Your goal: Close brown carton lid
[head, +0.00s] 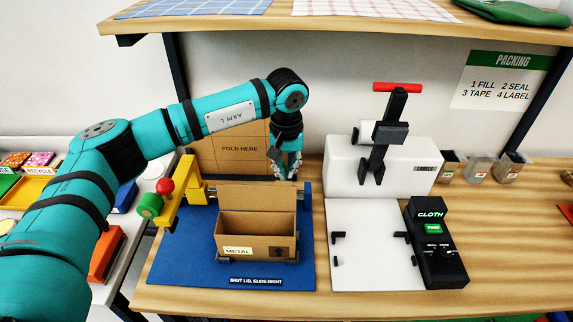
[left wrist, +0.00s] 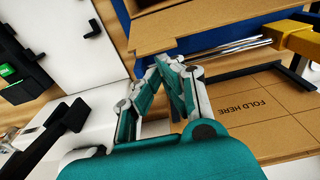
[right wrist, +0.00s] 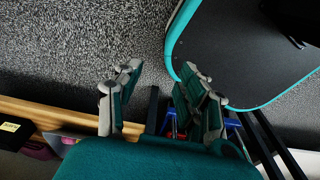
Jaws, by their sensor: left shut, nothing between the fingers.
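A brown carton (head: 255,242) with a METAL label stands open on a blue mat (head: 180,262). Its lid (head: 257,196) stands up along the carton's rear edge; the carton also shows in the left wrist view (left wrist: 180,30). My left gripper (head: 287,176) is shut and empty, pointing down behind the raised lid near its right end. I cannot tell whether it touches the lid. In the left wrist view its fingertips (left wrist: 168,62) meet beside the lid's edge. My right gripper (right wrist: 150,85) is open and empty, away from the carton, over the floor.
A brown panel marked FOLD HERE (head: 235,148) stands behind the carton. A yellow stand (head: 184,190) with a green roll is at the left. A white press (head: 380,163) and a black label printer (head: 435,242) are at the right. A shelf (head: 340,22) runs overhead.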

